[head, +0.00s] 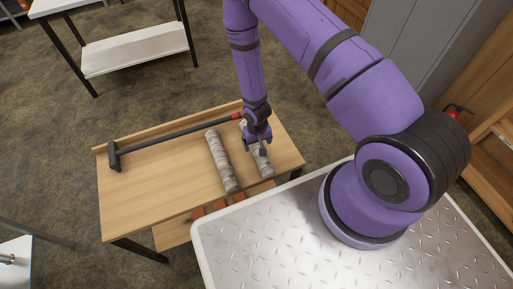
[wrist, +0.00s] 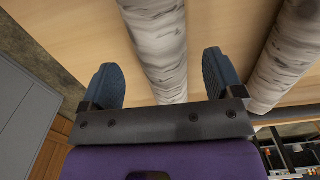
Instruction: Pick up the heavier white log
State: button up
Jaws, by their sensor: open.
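Two white birch-bark logs lie side by side on a wooden table. The left log (head: 222,160) is fully in view in the head view and lies clear of my gripper. The right log (head: 263,164) is partly hidden under my gripper (head: 257,147). In the wrist view, my gripper (wrist: 160,76) is open, with one log (wrist: 160,45) between its two blue-grey fingers and a gap on each side. The other log (wrist: 286,55) lies outside the fingers at the right. I cannot tell from looks which log is heavier.
The wooden table (head: 150,190) has a raised back edge. A long-handled hammer (head: 180,132) with a dark head and red grip end lies along its back, close to my gripper. The table's left part is clear. A white shelf table (head: 135,50) stands behind.

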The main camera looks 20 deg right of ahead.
aim_at(256, 144)
jog(key=shift+w+f, duration=0.15)
jog(key=shift+f, duration=1.6)
jog(key=shift+c, duration=0.5)
jog(key=c, duration=1.3)
jog(key=shift+r, duration=0.1)
jog(key=shift+r, duration=0.5)
jog(key=shift+s+r, duration=0.25)
jog(key=shift+r, duration=0.4)
jog(key=shift+s+r, duration=0.2)
jog(key=shift+r, duration=0.4)
jog(key=s+d+r, duration=0.1)
jog(key=s, duration=1.4)
jog(key=shift+r, duration=0.15)
